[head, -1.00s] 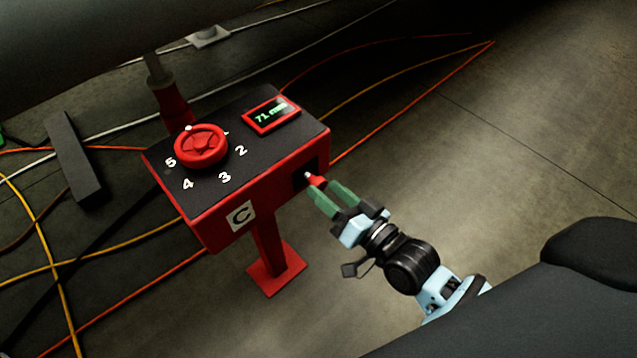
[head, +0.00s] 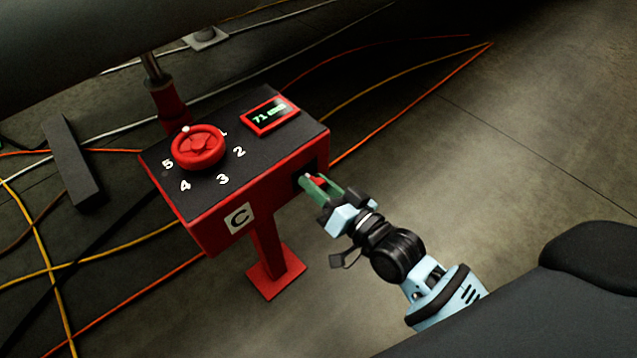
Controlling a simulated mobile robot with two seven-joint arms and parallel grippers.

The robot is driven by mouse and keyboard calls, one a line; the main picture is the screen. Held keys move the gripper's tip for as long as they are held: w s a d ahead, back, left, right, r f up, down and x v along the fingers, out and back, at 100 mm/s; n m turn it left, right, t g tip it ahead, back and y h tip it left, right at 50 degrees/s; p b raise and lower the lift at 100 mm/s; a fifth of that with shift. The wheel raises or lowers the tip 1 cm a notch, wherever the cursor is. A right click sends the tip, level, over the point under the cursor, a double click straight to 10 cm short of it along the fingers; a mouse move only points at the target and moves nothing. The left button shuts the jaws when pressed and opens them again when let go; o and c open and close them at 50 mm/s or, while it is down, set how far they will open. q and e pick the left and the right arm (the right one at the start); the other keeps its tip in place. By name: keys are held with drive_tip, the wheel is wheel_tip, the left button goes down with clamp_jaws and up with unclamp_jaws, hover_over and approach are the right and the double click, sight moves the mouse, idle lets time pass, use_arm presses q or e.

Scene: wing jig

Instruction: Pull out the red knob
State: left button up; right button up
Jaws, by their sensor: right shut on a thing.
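The red knob (head: 317,182) sits at a dark recess on the right part of the front face of the red control box (head: 275,190). My right gripper (head: 314,185) reaches it from the lower right. Its green fingers are shut on the knob, one on each side, and partly hide it. A small pale tip shows at the knob's box end. My left gripper is not in view.
The box top carries a red handwheel (head: 198,147) with numbers around it and a small green-lit display (head: 270,115). The box stands on a red post with a foot plate (head: 275,280). Cables and a dark block (head: 73,162) lie on the floor. Floor to the right is clear.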

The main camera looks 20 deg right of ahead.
sight(322, 188)
drive_tip(key=shift+p+v, duration=1)
drive_tip(key=shift+v, duration=0.6)
clamp_jaws()
drive_tip(key=shift+f, duration=0.1)
drive_tip(key=o, duration=1.1)
unclamp_jaws()
drive_tip(key=shift+s, duration=0.1)
drive_tip(key=shift+p+v, duration=0.65)
drive_tip(key=shift+v, duration=3.3)
